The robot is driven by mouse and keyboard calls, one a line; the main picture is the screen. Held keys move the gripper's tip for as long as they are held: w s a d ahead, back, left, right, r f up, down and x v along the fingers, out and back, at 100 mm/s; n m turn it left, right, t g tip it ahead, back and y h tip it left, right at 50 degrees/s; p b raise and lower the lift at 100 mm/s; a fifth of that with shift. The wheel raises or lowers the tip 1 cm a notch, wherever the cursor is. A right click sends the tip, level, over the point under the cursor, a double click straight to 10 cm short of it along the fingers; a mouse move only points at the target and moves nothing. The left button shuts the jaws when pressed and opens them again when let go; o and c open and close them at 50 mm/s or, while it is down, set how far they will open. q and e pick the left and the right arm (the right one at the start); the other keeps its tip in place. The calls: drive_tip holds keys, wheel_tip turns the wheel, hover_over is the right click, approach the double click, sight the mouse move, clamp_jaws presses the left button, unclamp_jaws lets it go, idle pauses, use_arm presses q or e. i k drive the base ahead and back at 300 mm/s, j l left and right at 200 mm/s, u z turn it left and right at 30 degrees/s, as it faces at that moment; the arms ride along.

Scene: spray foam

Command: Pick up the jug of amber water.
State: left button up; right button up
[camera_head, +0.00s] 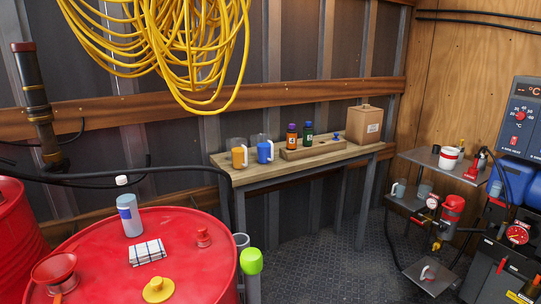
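The jug of amber water (239,158) stands upright on the left end of a wooden-topped table (222,162) against the back wall. It is a clear jug with orange liquid in its lower part. A similar jug with blue liquid (265,153) stands close to its right. Neither of my grippers shows in the head view.
A wooden rack (312,149) with purple and green bottles and a cardboard box (365,123) stand right of the jugs. Shelves and machinery stand right. Dark floor (330,260) is clear between.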

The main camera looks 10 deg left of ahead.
sight(239, 147)
drive_tip(key=i+l, duration=0.75)
drive_tip(key=l, duration=0.2)
drive_tip(key=i+l+u, duration=0.1)
drive_tip(key=i+l, duration=0.25)
drive_tip(key=l, duration=0.1)
